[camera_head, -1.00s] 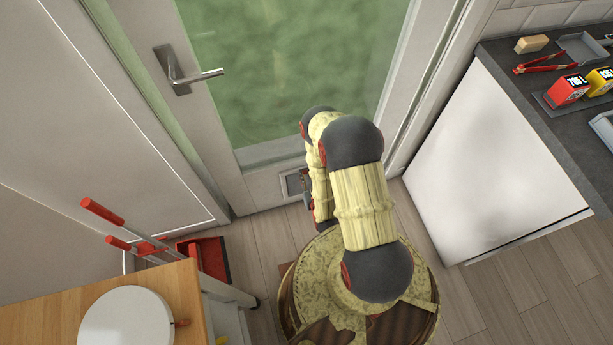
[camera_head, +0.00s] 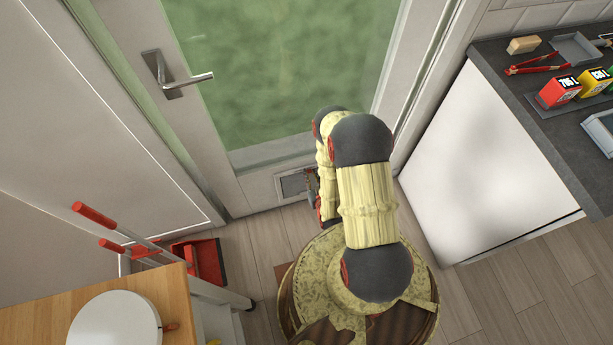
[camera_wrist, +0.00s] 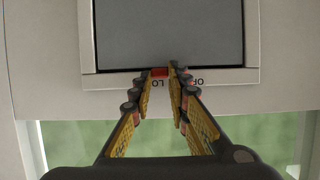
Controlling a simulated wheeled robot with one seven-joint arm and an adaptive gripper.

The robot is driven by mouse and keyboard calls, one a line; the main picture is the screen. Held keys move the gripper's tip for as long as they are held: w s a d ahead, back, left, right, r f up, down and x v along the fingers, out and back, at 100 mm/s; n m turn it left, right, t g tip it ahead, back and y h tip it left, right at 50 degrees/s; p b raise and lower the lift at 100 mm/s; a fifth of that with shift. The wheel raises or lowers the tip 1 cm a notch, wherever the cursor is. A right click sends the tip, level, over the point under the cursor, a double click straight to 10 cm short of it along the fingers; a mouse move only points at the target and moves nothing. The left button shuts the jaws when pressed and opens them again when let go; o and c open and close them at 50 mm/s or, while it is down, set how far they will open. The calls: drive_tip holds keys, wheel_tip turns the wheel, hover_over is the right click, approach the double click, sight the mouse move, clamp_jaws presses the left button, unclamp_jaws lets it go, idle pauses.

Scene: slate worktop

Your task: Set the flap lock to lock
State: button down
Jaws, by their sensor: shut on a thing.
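The pet flap (camera_head: 291,184) is a grey panel in a white frame, low in the door. In the wrist view the flap (camera_wrist: 170,30) fills the top, with the red slider of the flap lock (camera_wrist: 158,72) on its frame edge. Upside-down letters, "LO" and "OF", show beside it, partly hidden. My gripper (camera_wrist: 156,78) is at this edge, shut on the red slider, with one fingertip just right of the visible red part. In the head view my gripper (camera_head: 312,186) is mostly hidden by my arm, at the flap's right side.
The glazed door has a lever handle (camera_head: 175,77). A counter (camera_head: 545,125) with tools and boxes stands to the right. A wooden-topped cart (camera_head: 100,295) and a red dustpan (camera_head: 203,262) are at left.

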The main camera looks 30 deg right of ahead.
drive_tip(key=shift+s+d, duration=0.2)
drive_tip(key=shift+d, duration=0.6)
drive_tip(key=c, duration=1.7)
unclamp_jaws()
approach(311, 155)
drive_tip(key=shift+x, duration=2.4)
drive_tip(key=shift+d, duration=0.1)
